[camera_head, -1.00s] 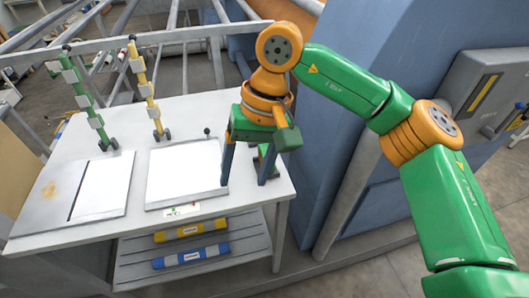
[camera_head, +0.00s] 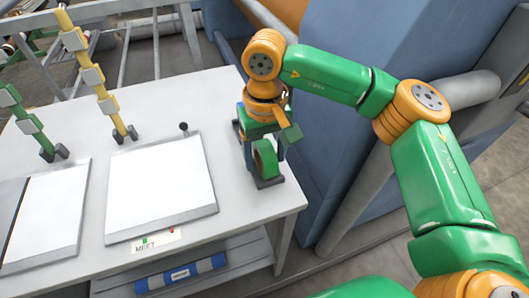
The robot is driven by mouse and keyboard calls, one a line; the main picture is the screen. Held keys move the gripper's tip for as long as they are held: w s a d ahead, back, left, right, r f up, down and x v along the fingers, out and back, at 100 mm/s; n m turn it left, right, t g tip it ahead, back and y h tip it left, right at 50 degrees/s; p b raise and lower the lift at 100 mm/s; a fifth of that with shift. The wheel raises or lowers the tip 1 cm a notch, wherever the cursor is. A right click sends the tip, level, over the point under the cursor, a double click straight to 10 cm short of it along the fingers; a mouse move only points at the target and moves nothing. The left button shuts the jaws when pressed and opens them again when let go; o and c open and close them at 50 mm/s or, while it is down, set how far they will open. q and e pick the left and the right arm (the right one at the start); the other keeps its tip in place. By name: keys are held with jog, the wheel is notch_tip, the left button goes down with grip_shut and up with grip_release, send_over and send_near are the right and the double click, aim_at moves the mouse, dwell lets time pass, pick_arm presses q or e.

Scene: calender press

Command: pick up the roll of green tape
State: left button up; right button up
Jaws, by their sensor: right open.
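The roll of green tape (camera_head: 265,159) stands on edge on a small dark holder (camera_head: 270,182) near the right edge of the white table. My right gripper (camera_head: 265,143) points down over it. Its blue-grey fingers are open, one showing to each side of the roll's upper part. The gripper body and fingers hide part of the roll and holder. I cannot tell whether the fingers touch the tape. My left gripper is not in view.
The white table (camera_head: 235,195) carries two white boards, one in the middle (camera_head: 155,190) and one at left. A yellow post (camera_head: 97,88) and a green post (camera_head: 30,122) stand behind them. A blue machine wall (camera_head: 345,150) rises at right.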

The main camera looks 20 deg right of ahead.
jog(key=shift+f, duration=0.35)
jog(key=shift+s, duration=0.2)
grip_shut()
jog(key=shift+w, duration=0.1)
jog(key=shift+r, duration=0.25)
jog(key=r, duration=0.3)
jog(key=shift+a, duration=0.25)
jog(key=s+a+r+p, duration=0.1)
jog(key=s+a+r, duration=0.1)
jog(key=a+r, duration=0.7)
jog(key=a, duration=0.4)
jog(key=shift+a+r+p, duration=0.25)
jog(key=shift+p, duration=0.15)
